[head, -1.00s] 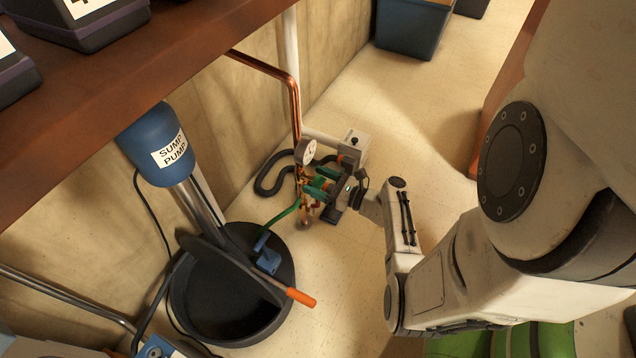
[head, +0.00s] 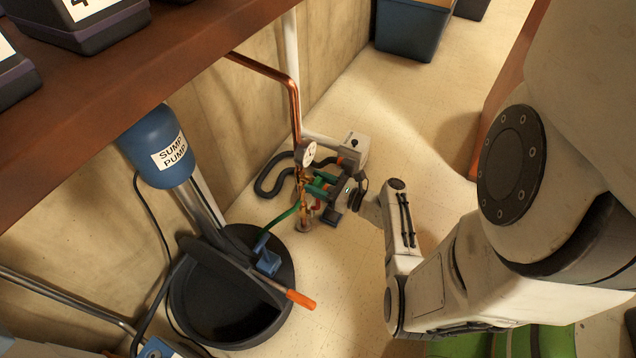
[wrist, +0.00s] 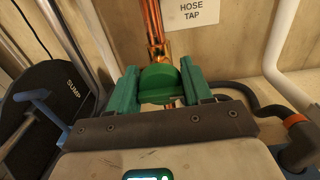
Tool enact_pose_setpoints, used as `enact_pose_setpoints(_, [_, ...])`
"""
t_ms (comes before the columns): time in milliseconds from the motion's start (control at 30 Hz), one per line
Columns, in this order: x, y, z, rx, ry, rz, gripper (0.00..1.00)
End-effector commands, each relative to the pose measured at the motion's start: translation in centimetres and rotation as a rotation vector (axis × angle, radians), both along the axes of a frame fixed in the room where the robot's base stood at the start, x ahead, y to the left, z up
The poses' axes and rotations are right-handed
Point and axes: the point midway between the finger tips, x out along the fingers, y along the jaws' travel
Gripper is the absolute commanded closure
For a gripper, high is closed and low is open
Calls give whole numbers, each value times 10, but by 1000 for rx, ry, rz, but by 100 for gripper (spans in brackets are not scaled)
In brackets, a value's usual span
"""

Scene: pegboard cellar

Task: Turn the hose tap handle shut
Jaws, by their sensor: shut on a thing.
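My gripper, also in the head view (head: 320,186), is shut on the handle. The handle looks roughly crosswise to the copper pipe in the wrist view. The tap body below is largely hidden by the handle and my gripper.
A black sump basin (head: 240,333) with a blue pump (head: 158,150) and an orange-handled tool (head: 300,299) lies left of the tap. A green hose (head: 281,218) runs toward the basin. A dark corrugated hose (head: 262,183) lies behind. Floor to the right is open.

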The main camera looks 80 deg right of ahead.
Motion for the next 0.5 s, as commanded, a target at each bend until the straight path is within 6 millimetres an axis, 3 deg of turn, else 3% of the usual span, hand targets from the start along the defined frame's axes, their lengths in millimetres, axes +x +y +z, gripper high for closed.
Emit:
enact_pose_setpoints(267, [0,1,-1,-81,21,1,81])
enact_pose_setpoints(500, [1,2,-2,-257,63,1,81])
